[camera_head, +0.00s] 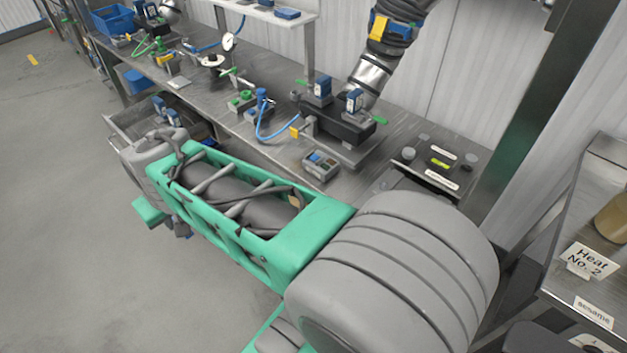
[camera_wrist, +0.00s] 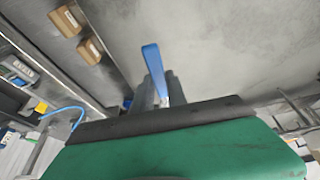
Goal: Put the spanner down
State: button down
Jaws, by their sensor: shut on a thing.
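The spanner (camera_wrist: 152,62) shows in the wrist view as a narrow blue bar with a paler metal part toward the jaws. My gripper (camera_wrist: 163,92) is shut on it, with the dark fingers close around its near part. The blue end sticks out beyond the fingers, over what looks like plain grey floor. In the head view my own green and grey arm hides the jaws, and I cannot make out the spanner there.
A long metal workbench (camera_head: 185,95) carries valves, gauges and blue hoses. An open drawer (camera_head: 118,131) juts from its front beside my arm. Brown boxes (camera_wrist: 90,50) show at upper left in the wrist view. A handheld meter (camera_head: 321,165) lies near the bench edge.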

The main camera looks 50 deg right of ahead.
jog(key=s+d+f+m+g+h+b, duration=0.1)
jog(key=s+d+f+m+h+b, duration=0.3)
jog(key=d, duration=0.7)
jog(key=s+d+r+m+g+y+b, duration=0.1)
jog(key=s+d+m+b, duration=0.1)
jog(key=s+d+m, duration=0.65)
jog(key=s+d+f+m+g+b, duration=0.25)
jog(key=s+d+m, duration=0.25)
jog(key=s+d, duration=0.85)
jog(key=shift+h, duration=0.4)
jog(key=s+d+f, duration=0.2)
jog(key=d+f, duration=0.1)
jog(key=s+d+f+p, duration=0.1)
jog(key=s+d+f, duration=0.1)
jog(key=d, duration=0.2)
jog(key=s+d+f+p, duration=0.1)
jog(key=s+d+f, duration=0.2)
jog(key=shift+s+d+f, duration=0.1)
jog(key=shift+d+f, duration=0.1)
jog(key=shift+f, duration=0.15)
notch_tip(320, 180, down, 3)
jog(key=shift+d+f+p, duration=0.15)
jog(key=shift+f+p, duration=0.05)
jog(key=shift+p, duration=0.1)
jog(key=c, duration=1.8)
grip_release()
jog(key=shift+f, duration=0.25)
jog(key=o, duration=0.5)
jog(key=shift+r, duration=0.1)
jog(key=shift+c, duration=0.2)
